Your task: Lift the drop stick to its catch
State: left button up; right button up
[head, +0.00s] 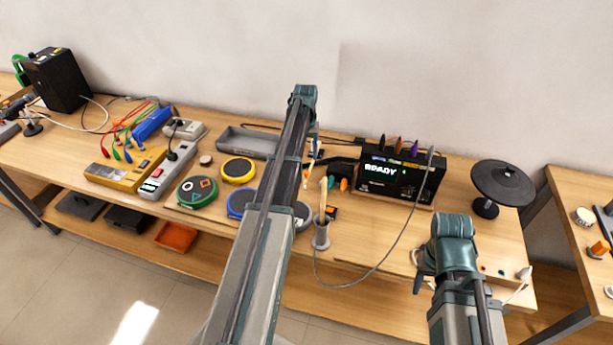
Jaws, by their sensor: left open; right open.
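Pale sticks (323,196) stand upright in a grey cup (321,236) near the table's front edge, just right of my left forearm. I cannot tell which stick is the drop stick, and no catch is clearly made out. My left gripper (314,150) is mostly hidden behind its own arm, over the table behind the cup; it is open, and I see nothing held. My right gripper (420,273) is open and appears empty at the table's right front, well to the right of the cup. Round pads lie left of my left arm: green (197,192), yellow (238,170) and a partly hidden blue one (240,203).
A black module (399,176) reading READY stands at the back, with a grey cable (380,262) looping down toward the cup. A black round pad on a stand (502,184) is at right. A grey tray (246,142), a yellow strip (125,169) and coloured leads fill the left.

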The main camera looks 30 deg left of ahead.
aim_at(307, 171)
pick_arm(q)
notch_tip(307, 171, down, 8)
jog(key=b, duration=0.7)
jog(key=shift+c, duration=0.2)
grip_shut()
dwell(0.9)
